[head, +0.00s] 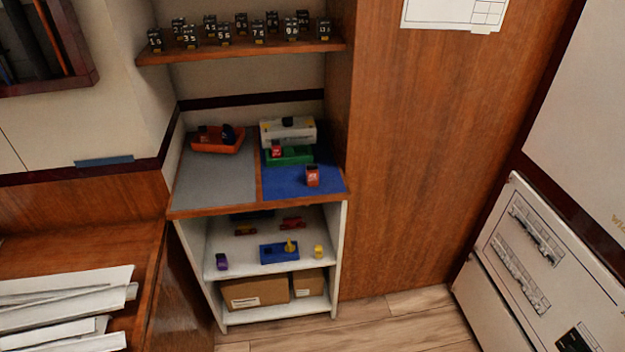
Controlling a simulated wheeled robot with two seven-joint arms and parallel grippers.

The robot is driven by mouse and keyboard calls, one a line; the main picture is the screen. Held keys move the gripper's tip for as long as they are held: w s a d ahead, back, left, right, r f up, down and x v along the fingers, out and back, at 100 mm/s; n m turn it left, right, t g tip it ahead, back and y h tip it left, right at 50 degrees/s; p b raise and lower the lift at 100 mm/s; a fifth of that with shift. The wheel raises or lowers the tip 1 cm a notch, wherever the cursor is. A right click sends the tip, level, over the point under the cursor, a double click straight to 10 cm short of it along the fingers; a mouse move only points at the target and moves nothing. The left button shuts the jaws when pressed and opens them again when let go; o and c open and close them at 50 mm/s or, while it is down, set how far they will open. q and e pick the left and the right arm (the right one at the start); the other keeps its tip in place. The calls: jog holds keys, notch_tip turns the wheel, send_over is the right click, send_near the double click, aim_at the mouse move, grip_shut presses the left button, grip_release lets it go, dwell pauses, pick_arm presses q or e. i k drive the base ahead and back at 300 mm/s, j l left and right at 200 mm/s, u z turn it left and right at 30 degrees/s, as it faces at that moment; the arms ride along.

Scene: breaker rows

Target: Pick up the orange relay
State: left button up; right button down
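No thing in the head view can be told for sure as the orange relay. A small orange-red block (312,176) with pale markings stands on the blue mat (285,182), near the front right of the counter. A small orange-brown piece (245,229) lies on the white shelf (228,245) below, towards its back left. A red piece (291,223) lies to the right of it. Both are too small to make out well. Neither of my grippers is in view.
On the counter are an orange tray (231,147), a green tray (293,156) and a white box (298,134). The white shelf holds a blue tray (270,254), a yellow block (318,251) and a purple block (222,262). Several numbered black blocks (258,33) line the upper shelf.

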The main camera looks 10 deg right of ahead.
aim_at(311, 170)
jog(key=k+l, duration=0.3)
jog(key=k, duration=0.15)
jog(key=i+l+u, duration=0.4)
jog(key=l, duration=0.15)
jog(key=i+l+u, duration=0.15)
jog(key=l, duration=0.15)
jog(key=i+l+u, duration=0.2)
jog(key=l, duration=0.15)
jog(key=l+u, duration=0.2)
jog(key=i+l+u, duration=0.2)
jog(key=l, duration=0.3)
jog(key=k, duration=0.1)
